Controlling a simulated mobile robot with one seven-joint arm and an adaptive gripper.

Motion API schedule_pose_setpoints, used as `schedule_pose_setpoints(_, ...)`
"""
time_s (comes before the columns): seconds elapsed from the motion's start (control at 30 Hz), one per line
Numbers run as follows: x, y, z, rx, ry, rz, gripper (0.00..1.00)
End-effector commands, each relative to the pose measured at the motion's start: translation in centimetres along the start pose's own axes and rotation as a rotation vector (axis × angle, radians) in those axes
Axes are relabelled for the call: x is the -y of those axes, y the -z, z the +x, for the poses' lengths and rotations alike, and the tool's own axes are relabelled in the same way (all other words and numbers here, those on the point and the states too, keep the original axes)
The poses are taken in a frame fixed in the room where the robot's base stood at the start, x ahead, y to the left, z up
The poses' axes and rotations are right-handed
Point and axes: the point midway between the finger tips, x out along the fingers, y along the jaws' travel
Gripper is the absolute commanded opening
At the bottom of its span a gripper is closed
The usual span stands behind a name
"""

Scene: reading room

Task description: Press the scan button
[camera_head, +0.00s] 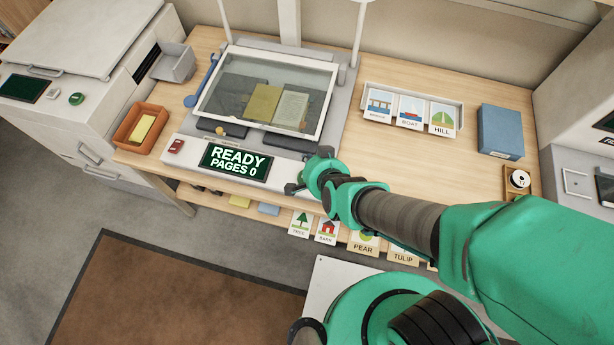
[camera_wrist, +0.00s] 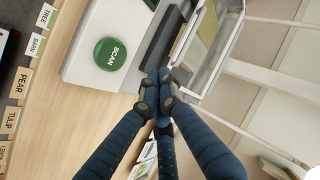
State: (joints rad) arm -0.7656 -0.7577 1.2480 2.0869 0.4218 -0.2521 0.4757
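The scan button (camera_wrist: 110,54) is a round green button lettered SCAN on the scanner's white front panel, seen in the wrist view. In the head view my arm hides it. The scanner's screen (camera_head: 236,161) reads READY, PAGES 0. My gripper (camera_wrist: 158,92) has its dark blue fingers drawn together at the tips with nothing between them. In the wrist view the fingertips appear below and right of the button, apart from it in the picture. In the head view my gripper (camera_head: 296,186) is at the right end of the scanner's front panel.
A glass plate (camera_head: 268,89) covers an open book on the scanner. A red switch (camera_head: 176,146) and an orange tray (camera_head: 142,127) are to the left. Picture cards (camera_head: 410,110) and a blue box (camera_head: 500,132) stand to the right. More cards (camera_wrist: 18,83) line the table's front edge.

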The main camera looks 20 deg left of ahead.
Motion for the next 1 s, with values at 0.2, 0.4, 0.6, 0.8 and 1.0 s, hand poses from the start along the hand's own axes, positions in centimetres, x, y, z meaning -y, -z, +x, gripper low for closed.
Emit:
schedule_pose_setpoints(0.2, -0.4, -0.4, 0.5, 0.0, 0.0, 0.0, 0.0)
schedule_pose_setpoints(0.4, -1.2, -1.2, 1.6, 0.0, 0.0, -0.001, 0.0)
schedule_pose_setpoints(0.6, -2.4, -2.3, 3.2, 0.001, 0.0, -0.001, 0.0)
schedule_pose_setpoints(0.8, -3.4, -3.4, 4.7, 0.0, 0.0, -0.001, 0.0)
schedule_pose_setpoints(1.0, -4.1, -4.1, 5.6, 0.001, 0.0, 0.0, 0.0)
